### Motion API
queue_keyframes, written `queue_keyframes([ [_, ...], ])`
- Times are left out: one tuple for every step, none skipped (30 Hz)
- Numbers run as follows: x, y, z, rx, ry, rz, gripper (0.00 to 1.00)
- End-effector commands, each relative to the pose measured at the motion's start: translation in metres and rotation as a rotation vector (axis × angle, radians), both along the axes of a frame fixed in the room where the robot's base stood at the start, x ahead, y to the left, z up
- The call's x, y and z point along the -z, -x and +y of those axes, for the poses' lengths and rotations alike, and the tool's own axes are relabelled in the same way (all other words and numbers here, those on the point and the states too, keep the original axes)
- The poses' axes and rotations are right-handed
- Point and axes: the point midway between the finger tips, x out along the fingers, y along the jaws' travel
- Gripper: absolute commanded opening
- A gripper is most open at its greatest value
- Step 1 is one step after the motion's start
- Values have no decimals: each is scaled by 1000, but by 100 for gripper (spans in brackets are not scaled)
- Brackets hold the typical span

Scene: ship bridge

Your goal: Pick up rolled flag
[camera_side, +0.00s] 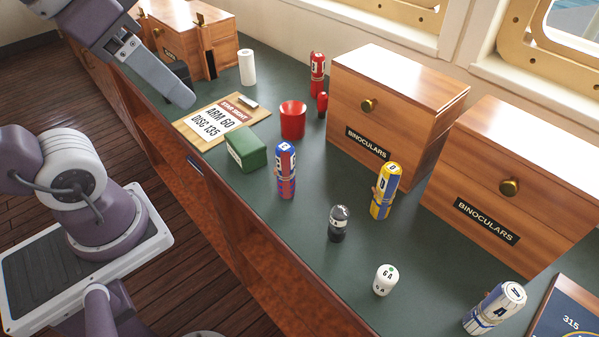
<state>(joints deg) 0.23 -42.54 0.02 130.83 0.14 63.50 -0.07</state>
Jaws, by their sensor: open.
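Several rolled flags stand upright on the green counter top (335,285). A blue and red one (286,172) is near the middle. A yellow and blue one (385,192) is right of it, in front of a binoculars box. A red and white one (317,72) is at the back. A white and blue one (494,308) is at the front right and looks tilted. I cannot tell which flag the task means. My gripper (182,88) is at the upper left, above the counter and apart from every flag. It is open with nothing seen in it; one finger shows clearly.
Two wooden binoculars boxes (393,91) (526,177) line the window side. A red cup (292,121), green box (246,149), dark canister (338,224) and white canister (385,280) stand among the flags. A clipboard (207,137) lies near my gripper. The front counter is mostly clear.

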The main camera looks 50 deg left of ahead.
Motion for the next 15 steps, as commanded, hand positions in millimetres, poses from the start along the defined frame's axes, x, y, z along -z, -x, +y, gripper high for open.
queue_keyframes([
  [-5, -13, -2, 103, -59, 44, 59],
  [-7, -19, -3, 172, -95, 72, 59],
  [-11, -28, -5, 260, -137, 102, 59],
  [-13, -35, -6, 324, -164, 125, 59],
  [-15, -42, -7, 387, -190, 145, 59],
  [-16, -50, -9, 473, -221, 174, 59],
  [-17, -57, -10, 534, -243, 192, 59],
  [-18, -63, -11, 594, -261, 212, 59],
  [-18, -72, -13, 675, -284, 235, 59],
  [-18, -78, -15, 735, -299, 252, 59],
  [-18, -84, -16, 792, -313, 267, 59],
  [-17, -92, -18, 870, -328, 288, 59],
  [-16, -98, -19, 926, -338, 300, 59],
  [-15, -104, -21, 984, -347, 313, 59],
  [-14, -112, -23, 1058, -358, 329, 59],
])
